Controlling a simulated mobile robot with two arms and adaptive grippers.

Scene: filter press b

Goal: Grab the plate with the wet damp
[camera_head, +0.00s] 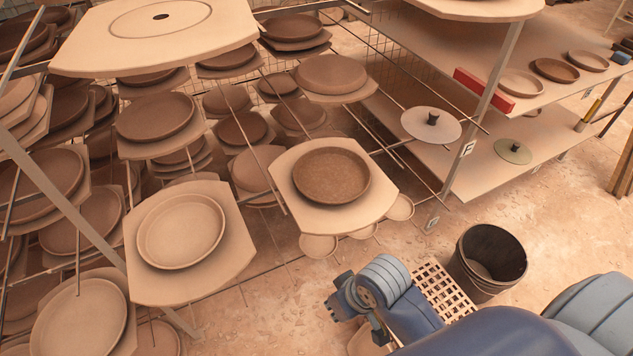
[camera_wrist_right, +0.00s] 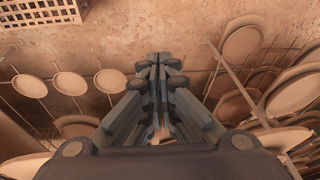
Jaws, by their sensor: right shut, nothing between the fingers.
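A dark brown, damp-looking round plate (camera_head: 331,175) lies on a pale board (camera_head: 290,205) that juts from the rack in the head view. A paler, dry-looking plate (camera_head: 181,231) lies on the board to its left. My right arm comes in from the lower right, with its wrist below and apart from the dark plate's board. My right gripper (camera_wrist_right: 158,62) shows in the wrist view with its fingers together and empty, above the brown floor. I cannot make out its fingertips clearly in the head view. My left gripper is not in view.
Racks with many more plates on boards fill the left. A shelf unit (camera_head: 440,155) stands at the upper right, holding small plates and a red block (camera_head: 483,90). A dark bucket (camera_head: 487,262) and a pale grid crate (camera_head: 443,290) stand on the floor near my right arm.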

